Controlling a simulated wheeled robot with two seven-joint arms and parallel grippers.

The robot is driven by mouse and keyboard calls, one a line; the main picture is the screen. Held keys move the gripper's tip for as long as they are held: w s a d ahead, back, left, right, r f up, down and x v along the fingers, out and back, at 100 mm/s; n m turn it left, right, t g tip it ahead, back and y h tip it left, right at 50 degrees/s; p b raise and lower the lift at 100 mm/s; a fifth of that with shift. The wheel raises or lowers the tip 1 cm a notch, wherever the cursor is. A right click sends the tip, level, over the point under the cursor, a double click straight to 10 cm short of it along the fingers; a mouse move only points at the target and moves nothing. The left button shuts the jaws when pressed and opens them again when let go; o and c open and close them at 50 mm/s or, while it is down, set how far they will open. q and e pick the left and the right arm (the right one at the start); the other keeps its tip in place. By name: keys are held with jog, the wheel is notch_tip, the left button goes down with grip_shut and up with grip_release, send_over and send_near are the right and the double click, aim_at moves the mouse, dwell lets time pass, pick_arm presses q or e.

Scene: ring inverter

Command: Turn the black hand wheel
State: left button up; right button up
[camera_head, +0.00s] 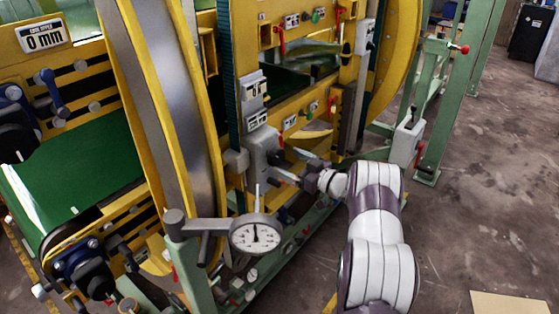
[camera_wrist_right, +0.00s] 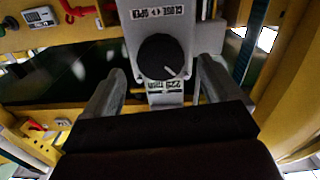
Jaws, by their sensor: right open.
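The black hand wheel (camera_wrist_right: 161,56) is a round black knob with a pale pointer mark, on a grey plate (camera_wrist_right: 160,17) with a "CLOSE OPEN" label seen upside down. My right gripper (camera_wrist_right: 161,68) is open, with one finger on each side of the wheel in the right wrist view. Gaps show between fingers and wheel; I cannot tell how far ahead of the fingertips the wheel is. In the head view my right gripper (camera_head: 288,164) is close to a grey housing (camera_head: 262,145) on the yellow machine; I cannot make out the wheel there. My left gripper is not in view.
The yellow machine frame (camera_head: 205,150) with a large curved ring stands close around the right gripper. A dial gauge (camera_head: 255,235) is in front, on a green post. Another grey box (camera_head: 407,140) is on a green frame at right.

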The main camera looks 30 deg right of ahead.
jog(key=v, duration=0.7)
jog(key=shift+s+b, duration=0.35)
jog(key=shift+d, duration=0.15)
